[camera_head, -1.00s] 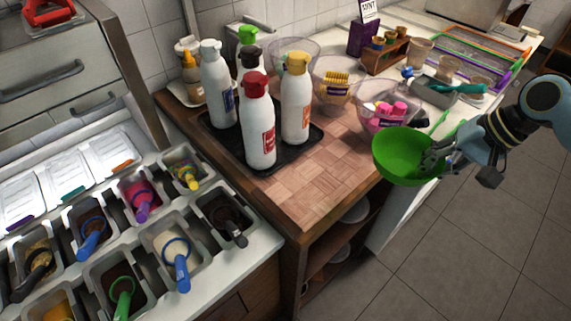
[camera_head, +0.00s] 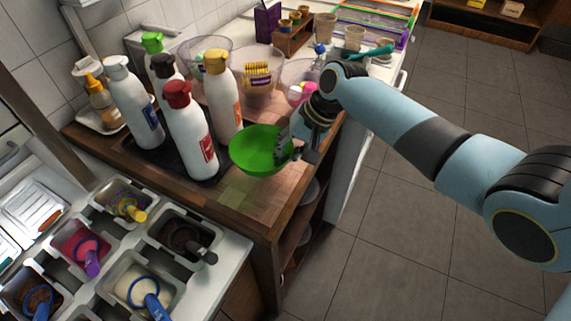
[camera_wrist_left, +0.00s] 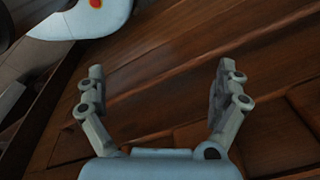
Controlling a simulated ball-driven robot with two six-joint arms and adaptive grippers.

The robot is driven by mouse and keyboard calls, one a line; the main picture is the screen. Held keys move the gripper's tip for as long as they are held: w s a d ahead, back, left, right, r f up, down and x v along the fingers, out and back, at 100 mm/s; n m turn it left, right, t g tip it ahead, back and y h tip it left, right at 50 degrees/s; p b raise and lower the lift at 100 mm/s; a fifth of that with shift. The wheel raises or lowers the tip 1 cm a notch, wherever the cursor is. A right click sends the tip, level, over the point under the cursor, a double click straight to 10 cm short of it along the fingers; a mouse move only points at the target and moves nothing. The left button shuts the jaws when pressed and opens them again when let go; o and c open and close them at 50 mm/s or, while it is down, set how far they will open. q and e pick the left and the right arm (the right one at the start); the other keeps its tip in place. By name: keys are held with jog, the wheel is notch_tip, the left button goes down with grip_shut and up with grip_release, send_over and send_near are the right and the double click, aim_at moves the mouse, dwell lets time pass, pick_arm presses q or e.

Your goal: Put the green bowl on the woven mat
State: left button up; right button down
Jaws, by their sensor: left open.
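The green bowl (camera_head: 258,152) is held at its right rim by my right gripper (camera_head: 290,146), whose fingers are shut on it and partly hidden behind the rim. The bowl is roughly upright, and in the head view it overlaps the woven mat (camera_head: 242,196). It seems to hang a little above it, with a green tint on the mat below. The mat has a checkered brown pattern and lies on the wooden counter. My left gripper (camera_wrist_left: 160,76) shows only in the left wrist view, open and empty in front of dark brown wood.
A black tray (camera_head: 160,158) with several white squeeze bottles stands left of the bowl. Clear bowls (camera_head: 258,84) with toppings stand behind it. Topping bins (camera_head: 185,238) with scoops are at the lower left. The floor (camera_head: 400,240) to the right is clear.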

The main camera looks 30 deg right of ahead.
notch_tip(320, 180, down, 4)
jog(key=b, duration=0.3)
jog(key=shift+r+b, duration=0.15)
jog(key=shift+b, duration=0.2)
jog(key=shift+f+b, duration=0.25)
jog(key=shift+b, duration=0.05)
jog(key=shift+r, duration=0.2)
jog(key=c, duration=1.9)
grip_release()
jog(key=shift+f, duration=0.15)
jog(key=o, duration=0.4)
